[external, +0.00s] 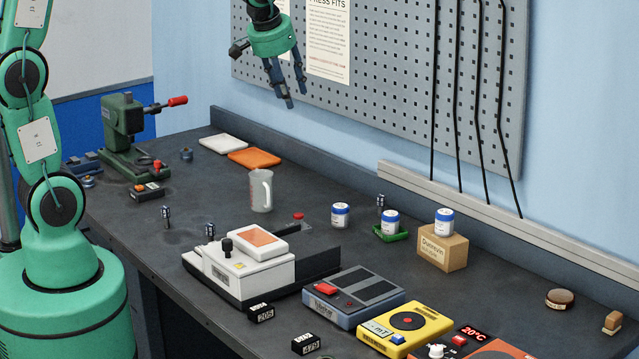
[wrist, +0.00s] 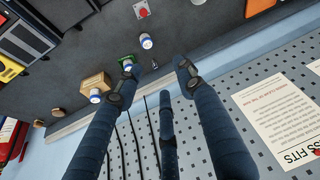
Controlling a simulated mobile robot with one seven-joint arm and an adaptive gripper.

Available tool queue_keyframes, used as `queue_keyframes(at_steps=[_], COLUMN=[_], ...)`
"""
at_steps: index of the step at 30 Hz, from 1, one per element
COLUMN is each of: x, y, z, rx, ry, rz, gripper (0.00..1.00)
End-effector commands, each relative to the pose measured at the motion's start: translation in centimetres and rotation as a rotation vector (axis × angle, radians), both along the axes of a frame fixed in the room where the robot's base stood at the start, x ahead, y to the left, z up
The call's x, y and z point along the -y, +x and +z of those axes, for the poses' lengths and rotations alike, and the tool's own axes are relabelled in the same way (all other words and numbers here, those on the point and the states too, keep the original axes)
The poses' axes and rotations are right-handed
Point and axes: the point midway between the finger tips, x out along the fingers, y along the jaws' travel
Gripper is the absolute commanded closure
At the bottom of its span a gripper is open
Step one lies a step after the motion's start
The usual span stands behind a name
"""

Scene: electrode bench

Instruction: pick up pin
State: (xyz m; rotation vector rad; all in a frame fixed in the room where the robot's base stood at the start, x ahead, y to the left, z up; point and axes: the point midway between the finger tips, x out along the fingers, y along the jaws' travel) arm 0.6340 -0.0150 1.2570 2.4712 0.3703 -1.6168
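Several small upright pin-like pieces with dark, ringed tops stand on the bench in the external view. One pin (external: 166,216) is near the front left edge, another pin (external: 210,231) is beside the white device, and a third pin (external: 381,203) is behind the green tray. A small pin (wrist: 154,64) also shows in the wrist view, close to the green tray. I cannot tell which one the task names. My gripper (external: 290,97) hangs high above the back of the bench, before the pegboard. In the wrist view its dark fingers (wrist: 157,80) are spread apart with nothing between them.
A clear beaker (external: 260,191), a white device (external: 240,270) and a cardboard block (external: 442,250) stand on the bench. White jars with blue lids (external: 340,215) are near the green tray (external: 389,235). A green press (external: 125,135) stands at left. The pegboard (external: 400,80) is behind my gripper.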

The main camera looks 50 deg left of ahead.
Motion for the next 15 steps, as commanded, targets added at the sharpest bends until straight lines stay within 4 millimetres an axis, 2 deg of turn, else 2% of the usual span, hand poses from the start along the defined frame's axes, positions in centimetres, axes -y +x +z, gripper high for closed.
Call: queue_keyframes(at_steps=[1, 3, 8, 15], x=[0.3, 0.7, 1.7, 3.4], y=[1.6, 3.7, 8.2, 14.4], z=[-1.0, -2.2, -5.3, -11.1], rx=[-0.006, -0.009, -0.014, -0.019], ry=[0.0, 0.001, 0.001, 0.001], rz=[0.01, 0.028, 0.066, 0.121], gripper=[0.62, 0.62, 0.62, 0.62])
